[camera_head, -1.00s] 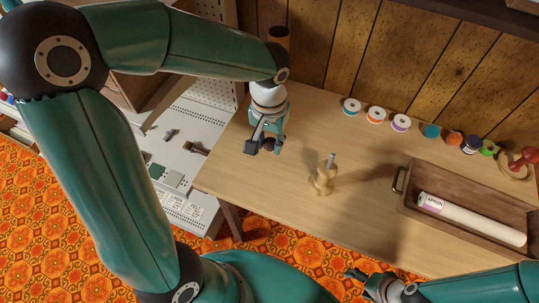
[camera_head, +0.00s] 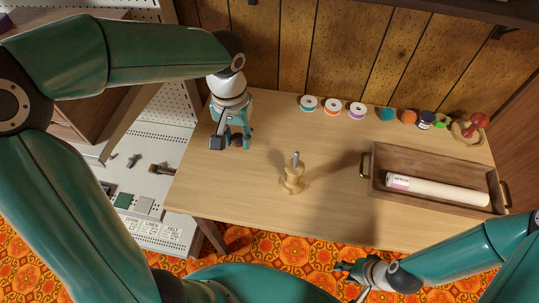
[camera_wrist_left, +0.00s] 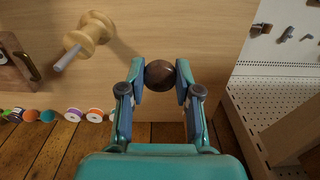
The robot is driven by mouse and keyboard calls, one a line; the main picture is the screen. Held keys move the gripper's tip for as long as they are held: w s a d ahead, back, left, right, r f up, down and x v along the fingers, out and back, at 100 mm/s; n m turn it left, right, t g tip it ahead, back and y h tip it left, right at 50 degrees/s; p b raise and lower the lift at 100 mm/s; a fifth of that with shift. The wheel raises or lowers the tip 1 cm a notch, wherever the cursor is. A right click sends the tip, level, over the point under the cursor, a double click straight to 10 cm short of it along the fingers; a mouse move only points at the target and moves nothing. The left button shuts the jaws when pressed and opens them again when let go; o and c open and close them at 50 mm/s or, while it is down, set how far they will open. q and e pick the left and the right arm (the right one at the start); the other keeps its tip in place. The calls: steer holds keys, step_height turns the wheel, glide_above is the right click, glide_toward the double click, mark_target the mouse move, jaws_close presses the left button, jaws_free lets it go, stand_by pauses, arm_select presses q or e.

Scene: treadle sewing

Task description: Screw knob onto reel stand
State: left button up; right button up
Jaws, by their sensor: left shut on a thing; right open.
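The reel stand (camera_head: 292,178) is a pale turned wooden post with a metal rod (camera_head: 296,157) pointing up. It stands upright on the table, and it also shows in the left wrist view (camera_wrist_left: 90,34). My left gripper (camera_head: 231,139) is over the table's left part, to the left of the stand and apart from it. In the left wrist view it is shut on a dark brown round knob (camera_wrist_left: 160,75), held between the fingertips. My right gripper (camera_head: 346,268) is open and empty, low in front of the table's front edge.
A wooden tray (camera_head: 377,185) with metal handles holds a white roll (camera_head: 436,190) on the right. Several thread spools (camera_head: 332,106) line the back by the wood-panelled wall. A white pegboard and shelf with tools (camera_head: 150,200) stand at left. The table between my left gripper and the stand is clear.

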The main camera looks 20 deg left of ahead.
arm_select(q)
steer(key=w+d+f, duration=0.1)
steer(key=w+f, duration=0.2)
steer(key=f, duration=0.1)
steer(key=w+d+f+m, duration=0.1)
steer(key=w+f, duration=0.1)
steer(key=f, duration=0.2)
steer(key=w+d+f+m, duration=0.1)
steer(key=w+d+f, duration=0.1)
steer(key=f, duration=0.3)
steer(key=shift+w, duration=0.85)
steer(key=shift+w+f, duration=0.1)
steer(key=shift+f, duration=0.1)
steer(key=shift+d, duration=0.1)
